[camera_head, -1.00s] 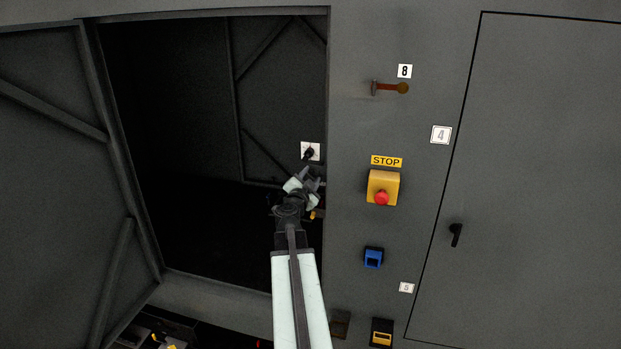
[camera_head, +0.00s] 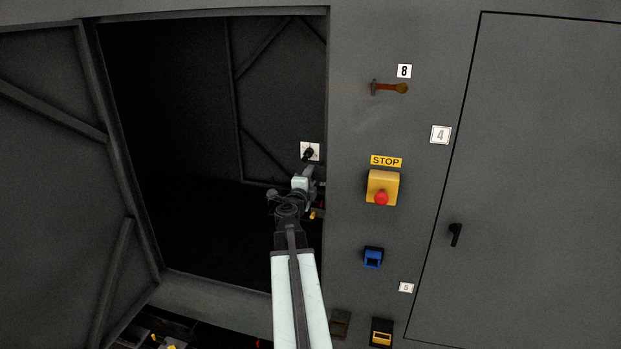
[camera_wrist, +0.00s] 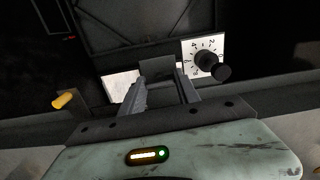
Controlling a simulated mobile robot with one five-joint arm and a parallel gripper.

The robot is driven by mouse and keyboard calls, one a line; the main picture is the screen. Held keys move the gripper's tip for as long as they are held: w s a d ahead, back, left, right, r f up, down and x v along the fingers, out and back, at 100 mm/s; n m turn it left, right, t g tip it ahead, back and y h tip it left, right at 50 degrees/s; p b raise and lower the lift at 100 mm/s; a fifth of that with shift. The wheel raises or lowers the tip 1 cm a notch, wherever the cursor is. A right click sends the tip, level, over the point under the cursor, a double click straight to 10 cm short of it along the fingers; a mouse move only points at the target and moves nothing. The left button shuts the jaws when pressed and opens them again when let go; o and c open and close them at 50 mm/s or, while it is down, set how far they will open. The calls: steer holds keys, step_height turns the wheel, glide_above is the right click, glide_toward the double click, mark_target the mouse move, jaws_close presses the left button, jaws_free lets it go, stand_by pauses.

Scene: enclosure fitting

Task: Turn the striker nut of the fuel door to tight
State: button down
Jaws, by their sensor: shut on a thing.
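My gripper (camera_head: 309,172) reaches into the right edge of the open doorway in the head view, just below a white dial plate. In the wrist view, my gripper (camera_wrist: 161,78) has its two grey fingers on either side of a small dark grey piece (camera_wrist: 158,71), and is shut on it. This piece appears to be the striker nut; its shape and any tight mark are mostly hidden by the fingers. A pale plate (camera_wrist: 120,84) shows partly behind the left finger. The large open door (camera_head: 50,170) stands at the left; I cannot tell whether it is the fuel door.
A numbered dial (camera_wrist: 203,57) with a black knob is close right of my fingers. A yellow peg (camera_wrist: 64,101) sticks out at left. The front panel bears a red-handled lever (camera_head: 390,88), a yellow stop box (camera_head: 383,187) and a blue fitting (camera_head: 373,257). The doorway's middle is clear.

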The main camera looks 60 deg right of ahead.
steer(key=shift+m, duration=0.3)
stand_by(0.4)
steer(key=c, duration=0.9)
jaws_free()
steer(key=shift+a, duration=0.1)
